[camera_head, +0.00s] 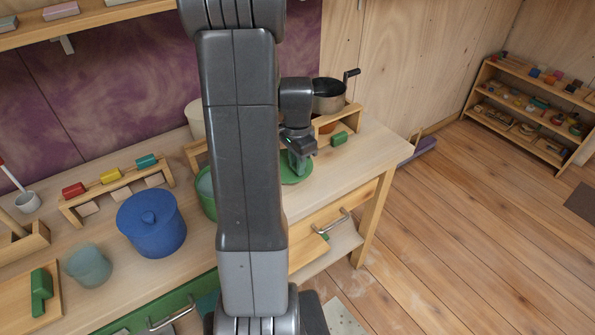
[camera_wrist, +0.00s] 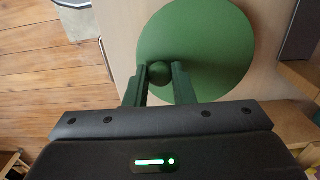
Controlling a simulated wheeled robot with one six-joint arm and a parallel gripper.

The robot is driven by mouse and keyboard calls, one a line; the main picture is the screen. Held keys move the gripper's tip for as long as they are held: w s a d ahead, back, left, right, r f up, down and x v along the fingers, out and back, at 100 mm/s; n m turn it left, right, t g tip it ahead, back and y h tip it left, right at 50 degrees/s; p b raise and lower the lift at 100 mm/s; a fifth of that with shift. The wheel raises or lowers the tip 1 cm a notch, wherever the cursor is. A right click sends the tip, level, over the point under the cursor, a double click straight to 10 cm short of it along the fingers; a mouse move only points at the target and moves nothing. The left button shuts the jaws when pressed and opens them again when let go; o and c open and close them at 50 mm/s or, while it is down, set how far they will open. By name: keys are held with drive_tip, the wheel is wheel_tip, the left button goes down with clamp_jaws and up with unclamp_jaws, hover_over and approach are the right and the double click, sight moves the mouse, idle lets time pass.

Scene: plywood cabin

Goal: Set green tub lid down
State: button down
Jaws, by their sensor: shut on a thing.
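The green tub lid (camera_wrist: 205,45) is a flat round disc with a small round knob (camera_wrist: 159,72). My gripper (camera_wrist: 159,82) is shut on the knob, with one finger on each side, in the wrist view. In the head view the lid (camera_head: 297,171) shows below my gripper (camera_head: 299,160), over the right part of the wooden bench. I cannot tell whether the lid touches the bench top. The green tub (camera_head: 206,190) stands left of the lid, open at the top and partly hidden behind my arm.
Bare bench top lies to the lid's right.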

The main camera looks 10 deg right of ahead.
drive_tip(key=shift+f, duration=1.7)
drive_tip(key=shift+f, duration=0.1)
drive_tip(key=c, duration=1.2)
unclamp_jaws()
drive_tip(key=shift+c, duration=0.2)
wheel_tip(320, 180, up, 12)
drive_tip(key=shift+r, duration=0.15)
